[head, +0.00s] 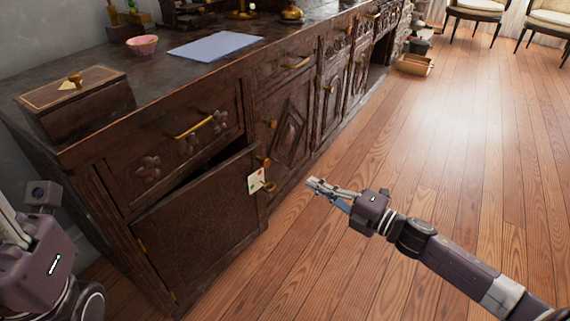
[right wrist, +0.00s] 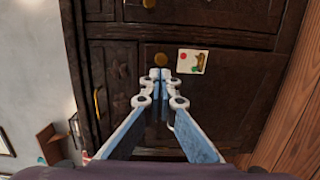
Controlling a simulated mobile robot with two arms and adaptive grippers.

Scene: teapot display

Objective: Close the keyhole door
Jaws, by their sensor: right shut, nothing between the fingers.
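The keyhole door (head: 200,235) is the lower left door of a dark carved wooden cabinet. It stands ajar, with a dark gap along its top edge. Its hinges are on the left.
The cabinet top holds a wooden box (head: 80,105), a pink bowl (head: 143,45) and a blue-grey sheet (head: 215,46). A drawer with a brass handle (head: 194,127) is above the door. The wooden floor (head: 440,150) to the right is open. Chairs (head: 475,15) stand far back.

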